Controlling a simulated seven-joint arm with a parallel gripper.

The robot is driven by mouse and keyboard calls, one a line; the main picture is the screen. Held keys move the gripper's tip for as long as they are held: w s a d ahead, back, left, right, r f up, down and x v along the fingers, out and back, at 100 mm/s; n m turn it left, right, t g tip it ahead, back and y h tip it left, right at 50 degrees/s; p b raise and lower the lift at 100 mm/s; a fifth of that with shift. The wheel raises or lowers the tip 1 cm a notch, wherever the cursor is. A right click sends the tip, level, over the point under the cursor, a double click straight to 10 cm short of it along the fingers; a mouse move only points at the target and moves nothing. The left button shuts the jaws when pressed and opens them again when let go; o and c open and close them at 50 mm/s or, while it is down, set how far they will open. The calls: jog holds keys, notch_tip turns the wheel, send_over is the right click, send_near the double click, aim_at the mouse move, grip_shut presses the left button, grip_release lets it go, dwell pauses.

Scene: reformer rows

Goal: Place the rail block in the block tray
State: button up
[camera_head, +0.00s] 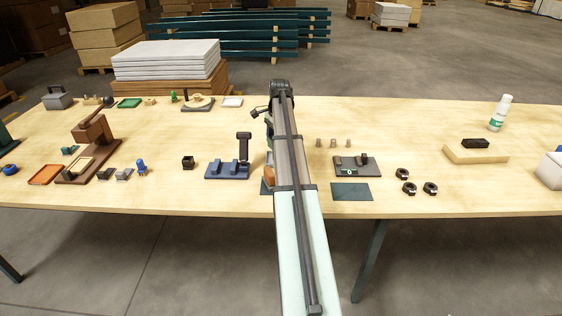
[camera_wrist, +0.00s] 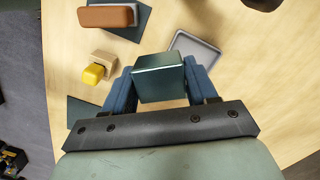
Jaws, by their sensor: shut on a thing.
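My gripper (camera_wrist: 160,85) shows in the wrist view, with its blue fingers shut on a dark green block, which I take as the rail block (camera_wrist: 160,77). A shallow grey tray with a pale rim, likely the block tray (camera_wrist: 205,47), lies on the table just beyond the block and to its right. The held block and a finger overlap its near part, so I cannot tell the gap between block and tray. In the head view my own arm hides the gripper, the held block and this tray.
In the wrist view, an orange-brown block (camera_wrist: 107,16) on a dark plate (camera_wrist: 129,32) and a wooden piece with a yellow part (camera_wrist: 94,73) lie left. The head view shows a blue fixture (camera_head: 227,170) left of my arm and black rings (camera_head: 409,188) right.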

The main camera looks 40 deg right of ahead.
jog(key=w+d+m, duration=0.3)
jog(key=d+m, duration=0.3)
jog(key=m, duration=0.1)
jog(key=shift+t, duration=0.4)
jog(key=shift+d+f, duration=0.1)
jog(key=shift+f, duration=5.05)
jog(key=shift+f, duration=0.15)
jog(key=o, duration=0.8)
notch_tip(320, 180, up, 12)
jog(key=s+d, duration=0.1)
